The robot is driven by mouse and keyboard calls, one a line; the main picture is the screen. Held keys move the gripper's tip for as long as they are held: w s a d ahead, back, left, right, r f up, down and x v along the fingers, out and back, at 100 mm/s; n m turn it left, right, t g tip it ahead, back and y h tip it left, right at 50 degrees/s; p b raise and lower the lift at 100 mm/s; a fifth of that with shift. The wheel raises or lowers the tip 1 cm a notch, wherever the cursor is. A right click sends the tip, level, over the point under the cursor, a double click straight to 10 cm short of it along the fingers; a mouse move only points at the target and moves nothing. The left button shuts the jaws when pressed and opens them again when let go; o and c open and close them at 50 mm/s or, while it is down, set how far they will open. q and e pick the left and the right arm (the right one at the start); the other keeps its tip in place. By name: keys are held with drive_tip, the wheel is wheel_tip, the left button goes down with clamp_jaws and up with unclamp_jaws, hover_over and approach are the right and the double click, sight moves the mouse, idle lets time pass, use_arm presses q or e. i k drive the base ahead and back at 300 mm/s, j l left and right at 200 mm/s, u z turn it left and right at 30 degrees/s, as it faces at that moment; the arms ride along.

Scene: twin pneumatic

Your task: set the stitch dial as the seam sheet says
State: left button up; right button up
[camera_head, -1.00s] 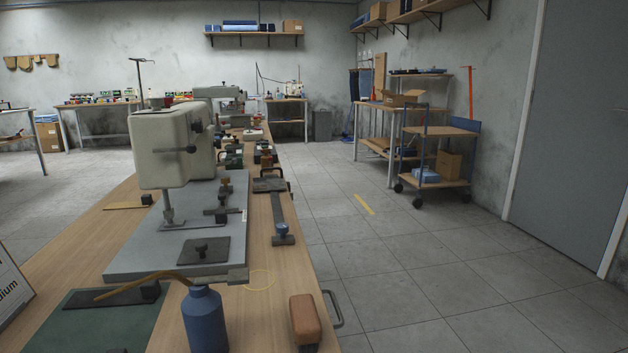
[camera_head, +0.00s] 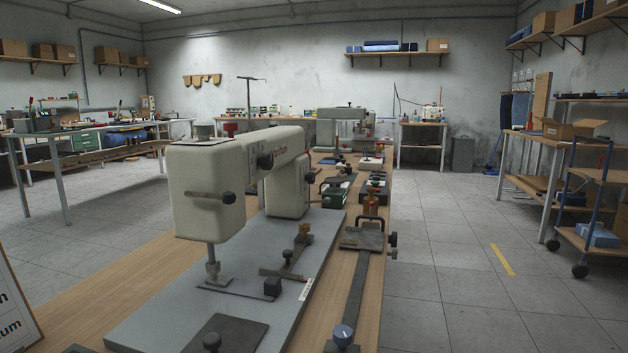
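A cream sewing machine (camera_head: 205,190) stands on a grey bed plate (camera_head: 150,318) on the long wooden bench. Dark knobs show on its near face, and a red-topped part sits on its head. A blue-topped knob (camera_head: 342,334) sits at the near end of a dark bar along the bench's right side. I cannot tell which of these is the stitch dial. A white sheet with a dark frame (camera_head: 18,318) is cut off at the lower left; only parts of its large words show, so I cannot read a setting. Neither of my grippers is in view.
Several small fixtures and a second machine (camera_head: 345,122) stand farther along the bench (camera_head: 110,290). Open tiled floor (camera_head: 450,260) lies to the right. A cart (camera_head: 598,200) and a side table stand at the far right.

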sight(310, 178)
drive_tip(key=i+l, duration=0.1)
drive_tip(key=l, duration=0.6)
drive_tip(key=i+l+u, duration=0.1)
drive_tip(key=l, duration=1.35)
drive_tip(key=i+l, duration=0.2)
drive_tip(key=l, duration=0.15)
drive_tip(key=i+l, duration=0.2)
drive_tip(key=l, duration=0.2)
drive_tip(key=i+l+u, duration=0.1)
drive_tip(key=l, duration=0.25)
drive_tip(key=i+l, duration=0.25)
drive_tip(key=l+u, duration=0.05)
drive_tip(key=l, duration=0.05)
